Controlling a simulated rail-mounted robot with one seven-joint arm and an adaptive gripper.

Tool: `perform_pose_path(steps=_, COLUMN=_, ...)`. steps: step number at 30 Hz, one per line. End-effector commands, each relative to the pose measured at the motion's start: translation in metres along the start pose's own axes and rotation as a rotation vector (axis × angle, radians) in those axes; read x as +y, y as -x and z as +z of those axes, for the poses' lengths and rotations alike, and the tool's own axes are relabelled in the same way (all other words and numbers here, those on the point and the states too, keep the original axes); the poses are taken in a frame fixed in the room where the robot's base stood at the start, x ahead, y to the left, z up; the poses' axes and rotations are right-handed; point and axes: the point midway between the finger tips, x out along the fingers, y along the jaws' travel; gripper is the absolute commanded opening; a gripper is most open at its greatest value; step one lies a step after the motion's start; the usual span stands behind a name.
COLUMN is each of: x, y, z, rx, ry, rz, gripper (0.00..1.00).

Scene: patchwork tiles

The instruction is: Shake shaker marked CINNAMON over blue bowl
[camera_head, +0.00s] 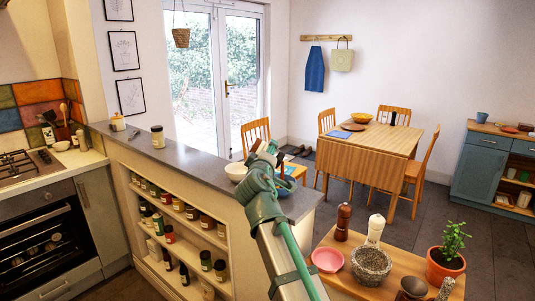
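My gripper (268,152) is at the end of my green arm, over the right end of the grey counter top. It is seen from behind and small, so its fingers and anything between them cannot be made out. A blue bowl (287,186) appears on the counter just right of my gripper, partly hidden by it. No label reading CINNAMON can be read. A jar with a dark lid (157,137) stands upright on the counter, well to the left of my gripper. Several dark-lidded jars (206,260) stand on the shelves below.
A white bowl (236,172) sits on the counter left of my gripper. The counter's middle (195,157) is clear. A wooden side table (340,245) at front right holds a pink bowl (327,260), mills, a stone mortar (371,266) and a potted plant (446,262).

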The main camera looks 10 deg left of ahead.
Motion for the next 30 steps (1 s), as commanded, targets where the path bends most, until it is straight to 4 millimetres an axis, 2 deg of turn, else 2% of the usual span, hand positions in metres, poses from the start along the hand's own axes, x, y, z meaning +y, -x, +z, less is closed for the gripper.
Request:
perform_pose_path(steps=1, x=-0.007, y=0.000, z=0.004, rx=0.001, ry=0.001, rz=0.001, gripper=0.14)
perform_pose_path(steps=3, x=-0.007, y=0.000, z=0.004, rx=0.001, ry=0.000, rz=0.001, gripper=0.14)
perform_pose_path(steps=13, x=0.019, y=0.000, z=-0.011, rx=0.001, ry=0.000, rz=0.001, gripper=0.14)
perform_pose_path(steps=22, x=-0.006, y=0.000, z=0.004, rx=0.001, ry=0.000, rz=0.000, gripper=0.14)
perform_pose_path(steps=30, x=-0.006, y=0.000, z=0.004, rx=0.001, ry=0.000, rz=0.001, gripper=0.14)
